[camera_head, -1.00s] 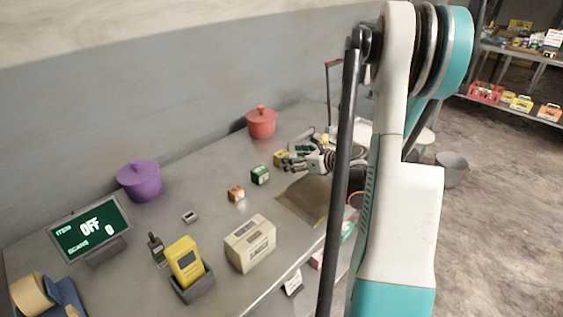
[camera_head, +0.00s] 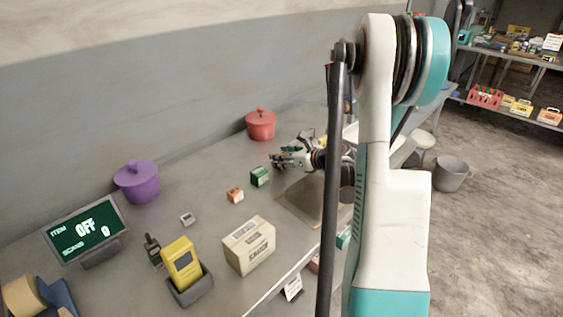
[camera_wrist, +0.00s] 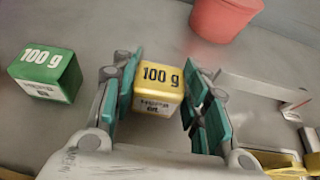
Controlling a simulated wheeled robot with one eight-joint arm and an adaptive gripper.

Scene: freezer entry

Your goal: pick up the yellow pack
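The yellow pack (camera_wrist: 158,82), a small box marked 100 g, stands on the worktop in the wrist view. My gripper (camera_wrist: 163,88) is open, with its teal finger pads on the left and right of the pack. A narrow gap shows on each side, so the fingers do not appear to press on it. In the head view my gripper (camera_head: 277,160) is low over the worktop and hides the pack.
A red lidded pot (camera_head: 261,126) stands behind. A tan mat (camera_head: 300,203) lies in front. A cream carton (camera_head: 249,246) and purple pot (camera_head: 138,183) are farther left.

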